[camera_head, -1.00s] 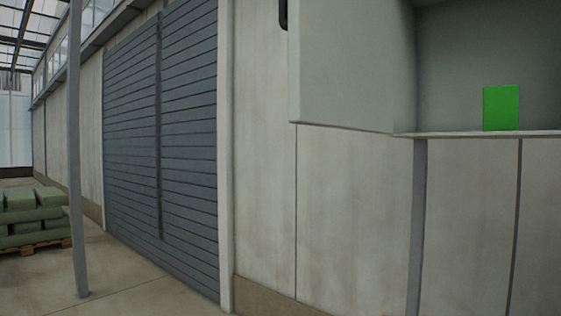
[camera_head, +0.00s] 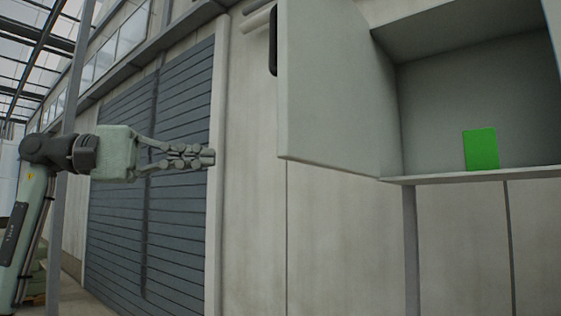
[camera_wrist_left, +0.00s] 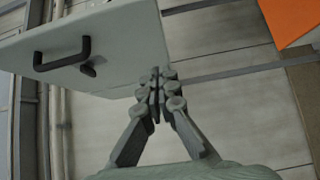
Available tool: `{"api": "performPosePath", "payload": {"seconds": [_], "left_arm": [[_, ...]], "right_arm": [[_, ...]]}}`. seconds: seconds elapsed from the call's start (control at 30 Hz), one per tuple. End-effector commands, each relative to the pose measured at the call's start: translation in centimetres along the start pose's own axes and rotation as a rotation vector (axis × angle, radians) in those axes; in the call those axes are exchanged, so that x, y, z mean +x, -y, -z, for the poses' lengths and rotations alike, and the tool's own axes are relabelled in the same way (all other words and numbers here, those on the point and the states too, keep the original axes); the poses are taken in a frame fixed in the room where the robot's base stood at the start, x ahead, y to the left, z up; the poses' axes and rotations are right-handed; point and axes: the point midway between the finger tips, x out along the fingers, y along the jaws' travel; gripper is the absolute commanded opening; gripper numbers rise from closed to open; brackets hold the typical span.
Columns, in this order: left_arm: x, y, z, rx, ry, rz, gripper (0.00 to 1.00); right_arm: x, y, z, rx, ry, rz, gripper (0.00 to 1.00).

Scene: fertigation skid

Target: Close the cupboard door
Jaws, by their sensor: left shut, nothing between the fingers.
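The cupboard (camera_head: 470,85) is on the wall at the right of the head view, with its inside showing. Its pale grey door (camera_head: 335,95) stands open, swung out on the left side. The dark handle shows at the door's left edge in the head view (camera_head: 273,42). In the left wrist view, the door (camera_wrist_left: 120,30) and its black bar handle (camera_wrist_left: 62,55) are at the upper left. My left gripper (camera_head: 212,157) is shut and empty, left of the door's free edge in the head view. Whether its fingertips (camera_wrist_left: 156,75) touch the door is unclear. My right gripper is not in view.
A green box (camera_head: 481,149) stands inside the cupboard. A grey post (camera_head: 410,240) stands below it. A grey slatted shutter (camera_head: 150,190) is in the wall at the left. An orange surface (camera_wrist_left: 292,18) shows in the left wrist view's upper right corner.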

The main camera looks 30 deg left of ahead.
Motion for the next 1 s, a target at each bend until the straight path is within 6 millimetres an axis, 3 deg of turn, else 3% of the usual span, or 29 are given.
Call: {"api": "performPosePath", "payload": {"seconds": [0.17,0.5,0.7,1.0], "left_arm": [[2.6,-0.2,-0.1,-0.002,0.005,0.001,0.0],[9.9,-0.4,-0.1,-0.004,0.007,-0.001,0.0],[11.8,-0.2,-2.2,-0.004,0.006,-0.002,0.0],[12.6,0.0,-2.9,-0.007,0.005,-0.002,0.0]], "right_arm": [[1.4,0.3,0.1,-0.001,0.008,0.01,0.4],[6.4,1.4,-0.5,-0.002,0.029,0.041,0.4],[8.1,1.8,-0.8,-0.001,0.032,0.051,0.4],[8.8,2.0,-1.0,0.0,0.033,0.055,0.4]]}}
